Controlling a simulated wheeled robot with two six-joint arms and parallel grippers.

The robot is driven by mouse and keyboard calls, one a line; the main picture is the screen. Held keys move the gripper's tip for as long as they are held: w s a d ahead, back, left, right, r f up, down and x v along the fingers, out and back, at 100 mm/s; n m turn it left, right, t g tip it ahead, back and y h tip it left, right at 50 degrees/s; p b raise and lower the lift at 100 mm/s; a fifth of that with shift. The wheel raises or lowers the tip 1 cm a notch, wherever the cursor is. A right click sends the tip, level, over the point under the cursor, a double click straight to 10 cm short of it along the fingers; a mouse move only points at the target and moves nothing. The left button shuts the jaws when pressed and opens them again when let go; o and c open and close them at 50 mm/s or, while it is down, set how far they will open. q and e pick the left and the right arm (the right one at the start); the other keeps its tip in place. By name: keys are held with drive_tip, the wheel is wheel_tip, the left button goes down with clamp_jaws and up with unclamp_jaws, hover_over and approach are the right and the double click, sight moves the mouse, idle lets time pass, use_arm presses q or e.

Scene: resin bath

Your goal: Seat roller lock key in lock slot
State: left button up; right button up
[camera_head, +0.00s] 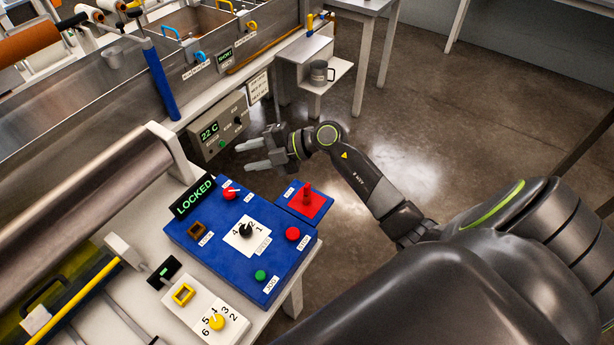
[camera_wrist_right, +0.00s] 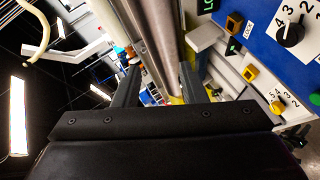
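My right gripper (camera_head: 262,152) is open and empty, raised beyond the far edge of the blue control panel (camera_head: 262,263). In the right wrist view its two fingers (camera_wrist_right: 159,84) stand apart with nothing gripped. On the panel, a brown square socket (camera_head: 197,230) sits at the left; a label reading LOCK lies by it in the wrist view (camera_wrist_right: 234,22). A red upright piece (camera_head: 307,195) stands on a red square pad at the panel's right. I cannot tell for sure which piece is the roller lock key. My left gripper does not show.
A display (camera_head: 194,197) reads LOCKED. The panel also bears a black dial (camera_head: 246,230), red knobs (camera_head: 292,234) and a green button (camera_head: 260,275). A yellow square socket (camera_head: 183,294) and yellow dial (camera_head: 216,322) are in front. A large metal roller (camera_head: 95,195) lies left. Open floor lies right.

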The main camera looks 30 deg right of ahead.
drive_tip(key=d+f+g+h, duration=0.3)
drive_tip(key=d+g+h, duration=0.2)
drive_tip(key=d, duration=0.1)
drive_tip(key=r+m+g+h, duration=0.1)
drive_tip(key=m+g+h, duration=0.1)
drive_tip(key=g+h, duration=0.25)
hover_over(307, 185)
drive_tip(key=w+d, duration=0.1)
drive_tip(key=d, duration=0.1)
drive_tip(key=shift+t+h, duration=0.25)
drive_tip(key=f+b, duration=0.3)
drive_tip(key=f, duration=0.1)
drive_tip(key=a+f+b, duration=0.1)
drive_tip(key=f+b, duration=0.6)
drive_tip(key=shift+s+a+f, duration=0.15)
drive_tip(key=shift+s+f, duration=0.15)
drive_tip(key=shift+f, duration=0.1)
drive_tip(key=shift+s+a+f+b, duration=0.1)
drive_tip(key=shift+a+f+b, duration=0.05)
drive_tip(key=shift+f+b, duration=0.6)
drive_tip(key=shift+s+a+f+b, duration=0.1)
drive_tip(key=shift+a+f+b, duration=0.05)
drive_tip(key=shift+f+b, duration=0.5)
drive_tip(key=shift+a+f, duration=0.1)
drive_tip(key=shift+f, duration=1.05)
clamp_jaws()
